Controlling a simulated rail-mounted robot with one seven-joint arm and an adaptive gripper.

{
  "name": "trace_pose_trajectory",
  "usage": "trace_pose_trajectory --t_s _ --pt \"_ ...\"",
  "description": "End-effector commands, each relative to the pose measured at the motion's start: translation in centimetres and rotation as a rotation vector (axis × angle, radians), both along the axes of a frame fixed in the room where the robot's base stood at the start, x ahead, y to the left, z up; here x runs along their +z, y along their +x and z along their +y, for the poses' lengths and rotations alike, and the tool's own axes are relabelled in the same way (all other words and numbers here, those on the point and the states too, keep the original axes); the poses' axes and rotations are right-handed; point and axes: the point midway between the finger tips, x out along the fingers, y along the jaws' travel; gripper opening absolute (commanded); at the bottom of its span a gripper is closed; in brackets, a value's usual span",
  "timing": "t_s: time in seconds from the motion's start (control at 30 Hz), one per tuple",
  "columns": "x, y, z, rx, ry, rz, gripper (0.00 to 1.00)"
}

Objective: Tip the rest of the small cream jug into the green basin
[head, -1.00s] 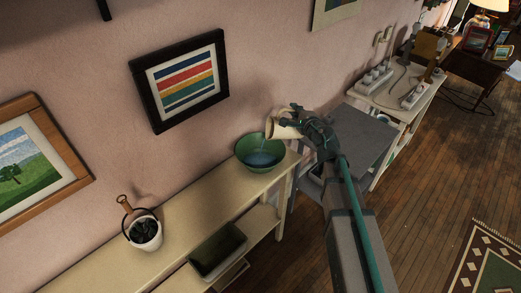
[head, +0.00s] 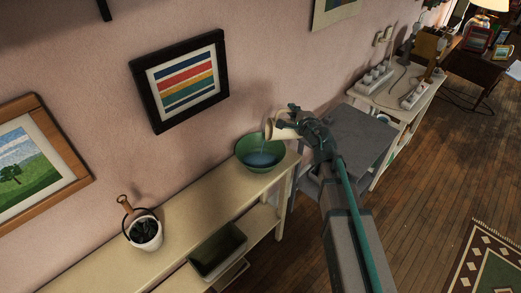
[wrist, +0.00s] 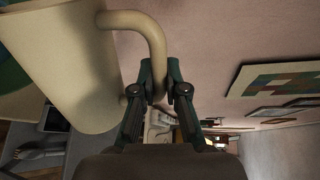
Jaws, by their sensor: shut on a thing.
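The small cream jug (head: 281,130) is tipped well over, its mouth to the left above the right side of the green basin (head: 246,160). A thin bluish stream seems to fall from its mouth into the basin, which holds blue liquid (head: 262,158). My gripper (head: 301,122) is shut on the jug's handle. In the wrist view the jug (wrist: 65,65) fills the upper left, and my gripper's fingers (wrist: 161,85) close around its curved handle. The inside of the jug is hidden, so I cannot tell how much is left in it.
The basin stands at the right end of a cream shelf (head: 190,205). A white pail (head: 145,233) with dark lumps stands at its left, and a dark tray (head: 217,250) sits below. A grey table (head: 362,140) and a white shelf with power strips (head: 375,78) lie to the right.

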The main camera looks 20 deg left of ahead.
Motion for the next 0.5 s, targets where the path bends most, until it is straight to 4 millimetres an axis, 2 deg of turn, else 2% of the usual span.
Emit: trace_pose_trajectory --t_s 0.5 --pt "-0.06 -0.52 0.72 0.0 -0.058 -0.04 0.0"
